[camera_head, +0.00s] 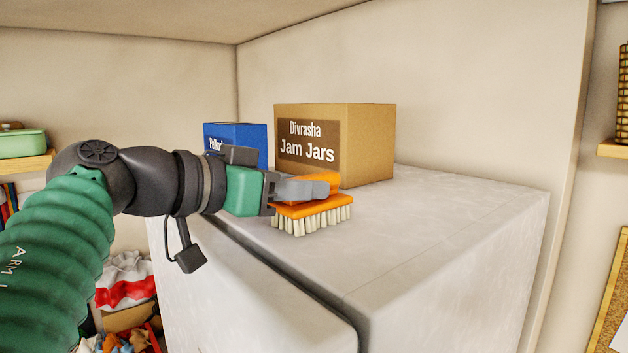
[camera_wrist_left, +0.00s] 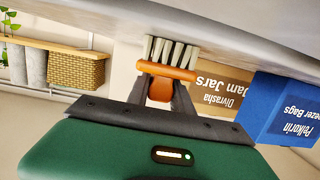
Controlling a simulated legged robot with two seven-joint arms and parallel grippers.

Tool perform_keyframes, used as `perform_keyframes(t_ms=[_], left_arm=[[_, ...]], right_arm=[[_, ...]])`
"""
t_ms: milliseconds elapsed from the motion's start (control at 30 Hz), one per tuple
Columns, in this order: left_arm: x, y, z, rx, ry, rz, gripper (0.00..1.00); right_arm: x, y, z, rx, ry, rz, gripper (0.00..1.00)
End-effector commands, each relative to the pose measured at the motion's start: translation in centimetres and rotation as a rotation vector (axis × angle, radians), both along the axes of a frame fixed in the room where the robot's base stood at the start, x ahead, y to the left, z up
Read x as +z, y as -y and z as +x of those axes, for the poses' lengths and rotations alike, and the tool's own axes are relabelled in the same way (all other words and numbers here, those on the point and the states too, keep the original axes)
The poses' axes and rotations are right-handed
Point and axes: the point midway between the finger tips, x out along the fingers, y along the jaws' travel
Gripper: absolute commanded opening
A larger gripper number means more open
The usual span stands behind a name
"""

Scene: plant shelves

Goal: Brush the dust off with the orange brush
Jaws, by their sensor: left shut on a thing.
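The orange brush (camera_head: 318,205) has pale bristles that point down. My left gripper (camera_head: 318,186) is shut on its orange handle. The brush is at the top of a white cabinet-like unit (camera_head: 450,215), near its front edge; its bristles look on or just above the surface. In the left wrist view the brush (camera_wrist_left: 166,70) shows between the fingers (camera_wrist_left: 162,97), with the bristles toward the pale surface. I cannot make out separate dust on the greyish, mottled top. My right gripper is not in view.
A brown Jam Jars box (camera_head: 370,145) stands on the top behind the brush, with a blue box (camera_head: 250,135) to its left. Walls close in the back and the right. The top right of the brush is clear. Shelves stand at far left (camera_head: 25,163) and far right (camera_head: 612,150).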

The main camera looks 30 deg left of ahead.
Motion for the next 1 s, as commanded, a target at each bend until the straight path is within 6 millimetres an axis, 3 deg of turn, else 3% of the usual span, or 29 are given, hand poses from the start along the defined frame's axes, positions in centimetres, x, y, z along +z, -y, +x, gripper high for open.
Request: perform_keyframes(t_ms=[333,700,1000], left_arm=[[0.1,-0.4,0.1,0.0,0.001,0.0,0.0],[0.1,-3.5,1.4,0.0,0.001,0.0,0.0],[0.0,-3.7,1.5,0.001,0.0,0.0,0.0]], right_arm=[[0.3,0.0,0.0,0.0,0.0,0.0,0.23],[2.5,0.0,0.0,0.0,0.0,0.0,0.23],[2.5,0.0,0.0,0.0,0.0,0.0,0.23]])
